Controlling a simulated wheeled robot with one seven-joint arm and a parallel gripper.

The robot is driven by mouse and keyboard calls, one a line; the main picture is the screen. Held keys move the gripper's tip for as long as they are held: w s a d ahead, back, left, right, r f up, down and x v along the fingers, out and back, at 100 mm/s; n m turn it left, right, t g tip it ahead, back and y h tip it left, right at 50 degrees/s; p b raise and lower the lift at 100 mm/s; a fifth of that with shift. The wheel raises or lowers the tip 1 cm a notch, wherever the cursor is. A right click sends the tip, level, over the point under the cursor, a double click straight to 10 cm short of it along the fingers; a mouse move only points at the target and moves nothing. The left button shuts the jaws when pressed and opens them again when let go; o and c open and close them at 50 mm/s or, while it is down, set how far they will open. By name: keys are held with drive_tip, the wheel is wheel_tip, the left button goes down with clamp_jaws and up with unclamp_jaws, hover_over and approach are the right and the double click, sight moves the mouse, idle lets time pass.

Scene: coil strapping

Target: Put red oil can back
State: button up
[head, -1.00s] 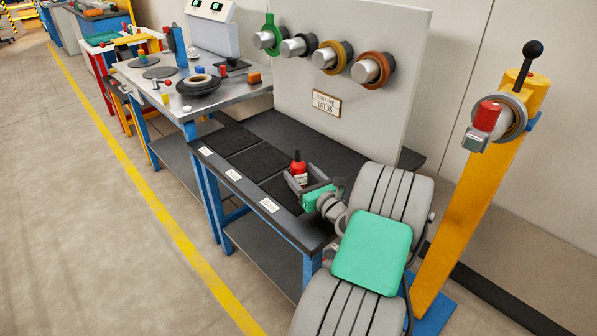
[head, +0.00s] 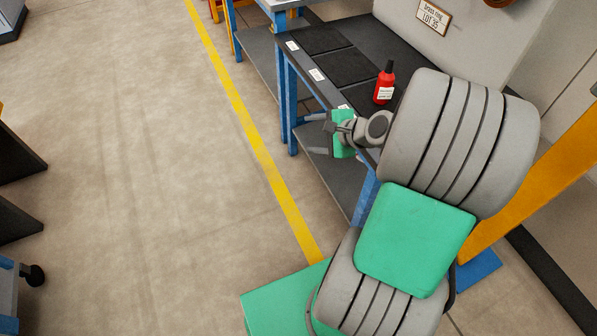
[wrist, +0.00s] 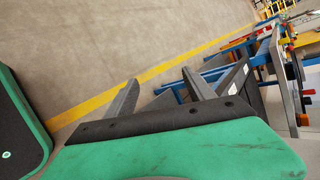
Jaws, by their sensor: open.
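The red oil can (head: 383,92), with a black cap and a white label, stands upright at the near end of the dark bench in the head view. It seems to be on or beside the nearest black mat, which my arm partly hides. My gripper (head: 317,133) is open and empty, out past the bench's front edge and apart from the can. In the wrist view my gripper (wrist: 160,92) has its two fingers spread with nothing between them. The can is not seen there.
Two bare black mats (head: 320,38) (head: 353,71) lie farther along the bench (head: 375,38), with white labels on its front edge. A yellow post (head: 540,170) stands to the right. The floor left of the yellow line (head: 255,140) is mostly clear.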

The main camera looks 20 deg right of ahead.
drive_tip(key=s+a+r+n+g+h, duration=0.3)
drive_tip(key=s+a+n+g, duration=0.4)
drive_tip(key=s+a+n, duration=0.5)
drive_tip(key=s+n, duration=0.1)
drive_tip(key=n, duration=0.6)
drive_tip(key=shift+s+r+h, duration=0.15)
drive_tip(key=shift+s+h, duration=0.2)
drive_tip(key=shift+h, duration=0.05)
